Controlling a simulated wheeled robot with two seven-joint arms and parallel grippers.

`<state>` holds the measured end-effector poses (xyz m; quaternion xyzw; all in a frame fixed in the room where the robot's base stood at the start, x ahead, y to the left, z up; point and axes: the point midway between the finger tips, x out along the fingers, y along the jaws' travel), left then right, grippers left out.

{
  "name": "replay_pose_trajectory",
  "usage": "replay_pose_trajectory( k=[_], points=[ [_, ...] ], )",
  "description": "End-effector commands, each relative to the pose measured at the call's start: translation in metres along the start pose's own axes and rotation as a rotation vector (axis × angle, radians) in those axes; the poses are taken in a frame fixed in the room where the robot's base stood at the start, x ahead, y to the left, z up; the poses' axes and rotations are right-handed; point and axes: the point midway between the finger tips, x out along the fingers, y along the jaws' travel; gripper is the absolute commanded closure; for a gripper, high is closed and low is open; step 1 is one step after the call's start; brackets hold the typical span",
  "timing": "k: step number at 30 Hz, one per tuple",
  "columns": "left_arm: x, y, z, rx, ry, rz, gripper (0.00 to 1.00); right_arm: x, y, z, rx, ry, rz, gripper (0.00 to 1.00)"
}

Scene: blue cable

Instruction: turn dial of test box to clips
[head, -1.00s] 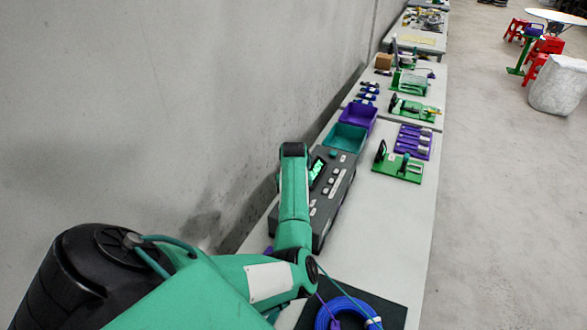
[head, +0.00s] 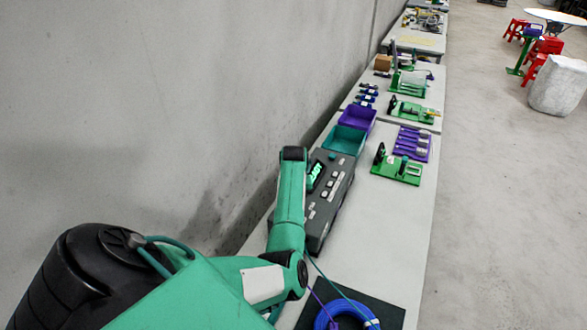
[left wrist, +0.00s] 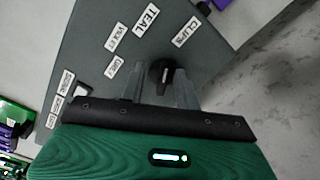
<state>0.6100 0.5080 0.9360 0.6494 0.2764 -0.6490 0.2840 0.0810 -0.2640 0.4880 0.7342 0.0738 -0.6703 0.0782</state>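In the left wrist view, the black dial (left wrist: 161,74) sits on the box panel (left wrist: 90,55), near the CLIPS label (left wrist: 186,31) and the TEAL label (left wrist: 146,20). My left gripper (left wrist: 160,84) is open, with one finger on each side of the dial. I cannot tell whether the fingers touch it. My right gripper is in neither view.
A blue cable coil (head: 340,316) lies on a dark mat (head: 385,310) near the front. Teal (head: 343,140) and purple (head: 357,117) bins stand behind the box, with a green fixture (head: 397,168) to their right. The concrete wall (head: 180,100) runs close along the left.

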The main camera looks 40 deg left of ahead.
Motion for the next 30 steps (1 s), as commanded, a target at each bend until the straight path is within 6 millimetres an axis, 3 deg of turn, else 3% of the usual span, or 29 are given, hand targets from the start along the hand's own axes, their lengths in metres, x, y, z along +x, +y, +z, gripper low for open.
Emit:
replay_pose_trajectory(
  k=[17, 30],
  points=[
    [-0.003, -0.002, 0.000, -0.002, -0.001, -0.003, 0.67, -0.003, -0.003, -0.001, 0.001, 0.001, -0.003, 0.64],
    [-0.046, -0.001, 0.000, -0.002, 0.000, -0.002, 0.67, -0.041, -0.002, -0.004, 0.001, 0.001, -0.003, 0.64]
  ],
)
